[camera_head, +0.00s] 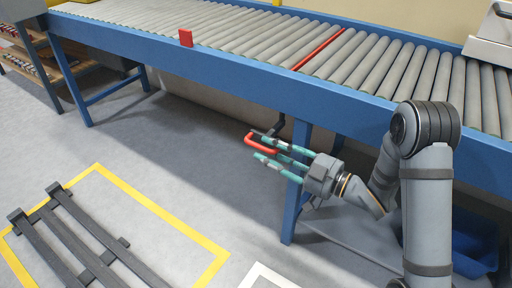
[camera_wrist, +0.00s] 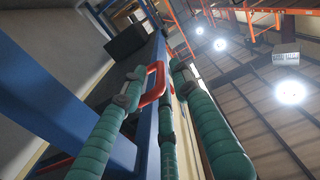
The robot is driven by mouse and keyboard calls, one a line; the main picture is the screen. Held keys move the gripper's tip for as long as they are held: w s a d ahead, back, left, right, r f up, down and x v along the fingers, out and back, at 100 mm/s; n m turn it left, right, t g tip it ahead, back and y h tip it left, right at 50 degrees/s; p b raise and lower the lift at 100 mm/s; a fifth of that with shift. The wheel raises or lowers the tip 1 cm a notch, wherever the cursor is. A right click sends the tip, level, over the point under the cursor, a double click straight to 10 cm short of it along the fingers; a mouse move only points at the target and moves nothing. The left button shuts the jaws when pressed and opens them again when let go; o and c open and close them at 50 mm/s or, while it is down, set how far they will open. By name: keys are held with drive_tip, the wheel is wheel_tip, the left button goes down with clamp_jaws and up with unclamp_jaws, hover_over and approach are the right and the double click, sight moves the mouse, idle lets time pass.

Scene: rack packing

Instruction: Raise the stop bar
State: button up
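The stop bar (camera_head: 320,49) is a thin red bar lying across the conveyor between the grey rollers, about level with them. A red U-shaped handle (camera_head: 262,150) on a dark lever sits below the conveyor's front rail, near a blue leg. My gripper (camera_head: 258,146) has teal fingers and reaches the handle from the right. Its fingers are spread, with the handle between their tips. In the wrist view, the red handle (camera_wrist: 156,84) shows between the fingertips of my gripper (camera_wrist: 158,76). Whether any finger touches the handle is unclear.
The blue conveyor frame (camera_head: 235,74) runs above my gripper. A red tab (camera_head: 186,38) stands on its front rail. A blue bin (camera_head: 475,245) is under the right end. A dark rack (camera_head: 85,240) lies on the floor inside a yellow outline. The floor at centre left is clear.

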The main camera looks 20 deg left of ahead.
sight(249, 142)
drive_tip(key=shift+b+x, duration=0.3)
drive_tip(key=shift+x, duration=1.85)
clamp_jaws()
